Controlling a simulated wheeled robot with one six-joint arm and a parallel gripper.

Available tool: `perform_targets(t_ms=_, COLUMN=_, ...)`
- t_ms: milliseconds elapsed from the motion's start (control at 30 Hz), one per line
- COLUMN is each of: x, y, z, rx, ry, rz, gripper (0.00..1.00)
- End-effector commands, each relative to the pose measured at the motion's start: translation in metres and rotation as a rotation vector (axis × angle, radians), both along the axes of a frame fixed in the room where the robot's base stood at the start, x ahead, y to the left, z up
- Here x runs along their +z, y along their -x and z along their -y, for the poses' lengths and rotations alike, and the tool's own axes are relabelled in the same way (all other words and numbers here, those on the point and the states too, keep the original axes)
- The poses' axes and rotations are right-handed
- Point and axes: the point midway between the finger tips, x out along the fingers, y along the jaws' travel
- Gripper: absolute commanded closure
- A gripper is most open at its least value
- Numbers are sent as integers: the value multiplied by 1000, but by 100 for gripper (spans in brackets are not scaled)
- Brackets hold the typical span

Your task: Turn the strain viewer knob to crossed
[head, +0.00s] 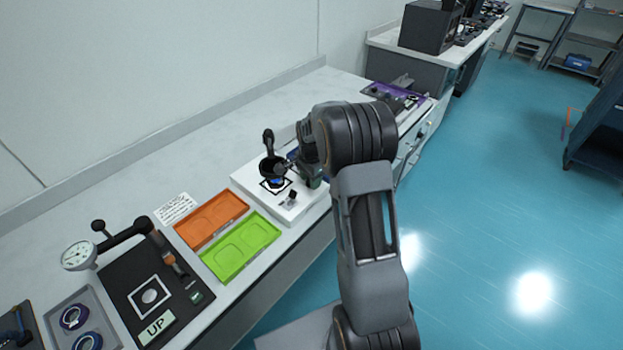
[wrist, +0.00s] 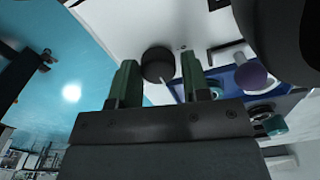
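The strain viewer (head: 247,177) is a white base on the bench, with a black eyepiece (head: 272,166) on a stalk. A small dark knob (head: 292,194) stands near its front edge. In the wrist view a round black knob (wrist: 157,63) sits between the two green fingertips. My gripper (wrist: 160,66) is open, with a finger on each side of that knob. I cannot tell whether either finger touches it. In the head view my gripper (head: 310,175) is over the right part of the viewer, partly hidden by my arm. The knob's setting marks cannot be read.
Orange (head: 211,220) and green (head: 241,246) trays lie left of the viewer. A black gauge board (head: 155,292) is farther left. A purple board (head: 392,98) lies beyond my arm. In the wrist view a large dark part (wrist: 285,35) is close at upper right.

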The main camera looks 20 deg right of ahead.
Motion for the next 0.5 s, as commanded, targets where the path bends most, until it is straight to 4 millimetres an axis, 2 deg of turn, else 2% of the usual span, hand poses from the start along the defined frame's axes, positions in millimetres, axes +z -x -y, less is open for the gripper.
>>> perform_targets(t_ms=33, x=0, y=0, z=0, rx=1, ry=0, rz=-1, gripper=52)
perform_targets(t_ms=167, x=-1, y=1, z=0, rx=1, ry=0, rz=-2, gripper=40)
perform_targets(t_ms=500, x=4, y=1, z=0, rx=2, ry=1, rz=-3, gripper=39)
